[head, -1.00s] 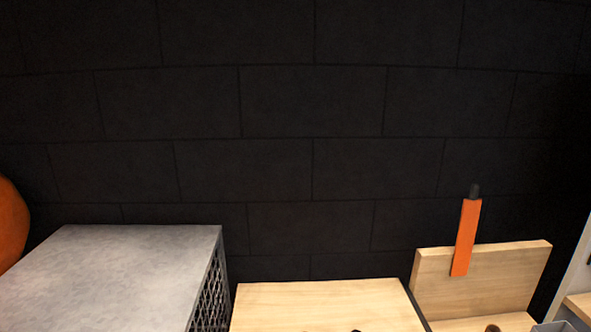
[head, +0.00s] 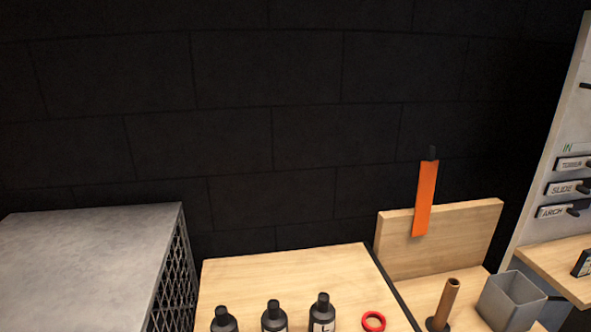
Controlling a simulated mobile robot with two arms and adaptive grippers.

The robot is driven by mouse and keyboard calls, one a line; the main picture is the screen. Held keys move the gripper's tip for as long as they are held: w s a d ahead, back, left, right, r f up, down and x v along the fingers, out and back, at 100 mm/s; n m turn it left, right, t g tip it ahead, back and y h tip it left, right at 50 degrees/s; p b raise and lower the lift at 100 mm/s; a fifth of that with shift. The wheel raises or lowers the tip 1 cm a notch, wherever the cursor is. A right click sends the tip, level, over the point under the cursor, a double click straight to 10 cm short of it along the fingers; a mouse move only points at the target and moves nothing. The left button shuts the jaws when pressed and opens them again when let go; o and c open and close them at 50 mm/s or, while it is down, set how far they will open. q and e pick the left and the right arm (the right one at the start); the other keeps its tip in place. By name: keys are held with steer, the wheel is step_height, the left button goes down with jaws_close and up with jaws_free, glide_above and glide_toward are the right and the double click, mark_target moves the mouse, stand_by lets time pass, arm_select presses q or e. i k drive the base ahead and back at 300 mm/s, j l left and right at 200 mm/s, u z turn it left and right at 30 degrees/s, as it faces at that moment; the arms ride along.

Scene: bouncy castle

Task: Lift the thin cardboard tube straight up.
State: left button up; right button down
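A thin brown cardboard tube (head: 446,302) stands nearly upright at the lower right of the head view. Its lower end sits in or on a dark round piece on the light wooden surface, to the left of a grey square cup. I cannot tell how the base holds it. Neither of my grippers is in view.
Several black bottles (head: 273,317) and a red ring (head: 373,321) are on the wooden top (head: 290,272) left of the tube. A grey open cup (head: 511,300) stands right of it. An orange strip (head: 424,198) hangs at a wooden backboard (head: 470,232). A labelled panel (head: 560,150) is at right.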

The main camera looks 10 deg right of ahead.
mark_target(452, 287)
steer(key=z, duration=1.3)
